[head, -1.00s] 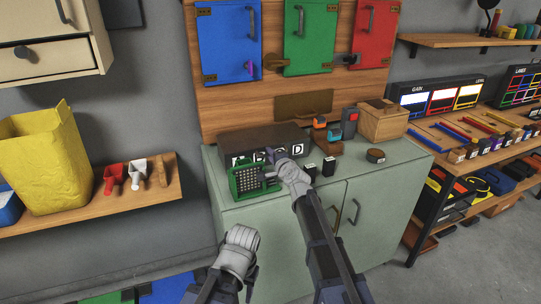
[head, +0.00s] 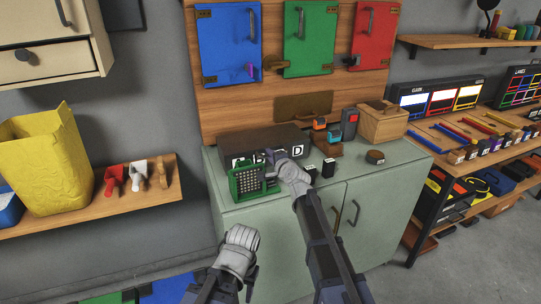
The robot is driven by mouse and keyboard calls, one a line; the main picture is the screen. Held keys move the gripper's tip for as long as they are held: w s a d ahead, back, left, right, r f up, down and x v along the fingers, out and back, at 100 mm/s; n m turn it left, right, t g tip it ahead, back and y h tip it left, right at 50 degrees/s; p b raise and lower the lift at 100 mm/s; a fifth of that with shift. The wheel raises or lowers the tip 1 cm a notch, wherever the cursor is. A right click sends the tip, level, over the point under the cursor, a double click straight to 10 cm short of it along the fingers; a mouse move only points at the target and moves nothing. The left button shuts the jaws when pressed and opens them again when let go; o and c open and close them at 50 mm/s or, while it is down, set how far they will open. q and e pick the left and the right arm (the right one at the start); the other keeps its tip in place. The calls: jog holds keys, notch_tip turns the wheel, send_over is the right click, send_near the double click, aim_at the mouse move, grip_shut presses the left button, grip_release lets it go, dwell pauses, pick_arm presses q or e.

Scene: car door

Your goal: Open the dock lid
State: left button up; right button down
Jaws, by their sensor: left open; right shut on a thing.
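The dock is a dark, flat-topped box (head: 262,138) at the back of the green cabinet top, with a row of white letter labels on its front. The label D shows clearly; others are partly covered. No raised lid can be seen on it. My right gripper (head: 269,157) is in front of the dock, shut, with its tips by the upper right of a green box with a grille (head: 247,181). It appears to hold this box, though the contact is hidden. My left gripper (head: 240,240) is low in front of the cabinet, apart from everything; its fingers are hard to see.
Small black blocks (head: 328,167), a round brown item (head: 375,157), an orange-and-black tool (head: 320,124) and a wooden box (head: 380,122) stand on the cabinet top (head: 400,155). Blue (head: 228,45), green (head: 308,40) and red (head: 375,35) doors hang above.

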notch_tip(320, 180, up, 11)
jog(key=w+a+g+h+p, duration=0.1)
jog(key=w+g+p, duration=0.2)
jog(key=p, duration=1.6)
jog(key=shift+g+h+p, duration=0.3)
jog(key=shift+g+h, duration=0.1)
jog(key=shift+g, duration=0.6)
jog(key=shift+r, duration=0.1)
jog(key=c, duration=0.9)
grip_release()
